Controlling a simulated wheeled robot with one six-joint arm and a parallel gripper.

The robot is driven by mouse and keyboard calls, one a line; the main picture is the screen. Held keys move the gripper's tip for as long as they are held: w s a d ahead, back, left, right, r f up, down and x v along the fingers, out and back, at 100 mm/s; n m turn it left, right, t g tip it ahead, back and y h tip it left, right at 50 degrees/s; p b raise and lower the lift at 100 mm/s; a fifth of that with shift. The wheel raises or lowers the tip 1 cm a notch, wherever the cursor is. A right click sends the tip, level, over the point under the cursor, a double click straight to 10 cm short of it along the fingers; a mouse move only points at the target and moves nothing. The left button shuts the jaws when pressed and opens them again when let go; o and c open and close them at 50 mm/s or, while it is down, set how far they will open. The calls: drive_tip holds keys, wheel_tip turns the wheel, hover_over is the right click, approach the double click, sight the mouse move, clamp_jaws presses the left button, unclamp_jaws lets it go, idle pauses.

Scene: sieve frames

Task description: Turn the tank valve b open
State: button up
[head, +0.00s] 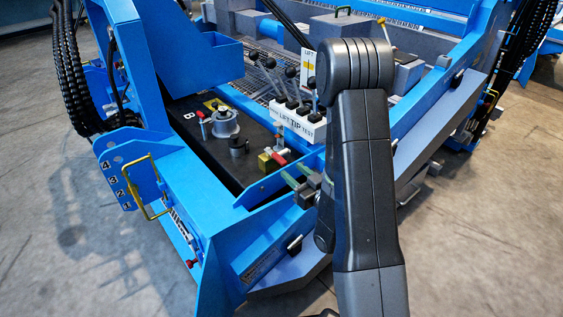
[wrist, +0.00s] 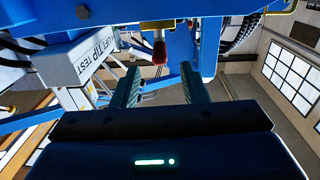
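On the black tank top (head: 230,165) of the blue machine, a small valve with a red handle (head: 201,116) stands next to the letter B. A brass valve (head: 265,163) with a red lever end (head: 280,158) sits nearer the front right edge. I cannot tell for certain which is valve b. My gripper (head: 292,181) is just right of the brass valve, with its green fingers apart. In the wrist view my open gripper (wrist: 160,70) has a red handle (wrist: 160,52) ahead, centred between the fingers. Nothing is held, and contact is not visible.
A row of levers (head: 290,92) on a white block labelled LIFT, TIP, TEST (head: 298,121) stands behind the tank. A grey-capped round fitting (head: 224,124) and a dark cap (head: 238,147) are close by. A blue frame rail (head: 262,190) borders the tank at the front right.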

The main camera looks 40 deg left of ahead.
sight(285, 165)
drive_tip(key=x, duration=0.7)
drive_tip(key=shift+d, duration=0.1)
clamp_jaws()
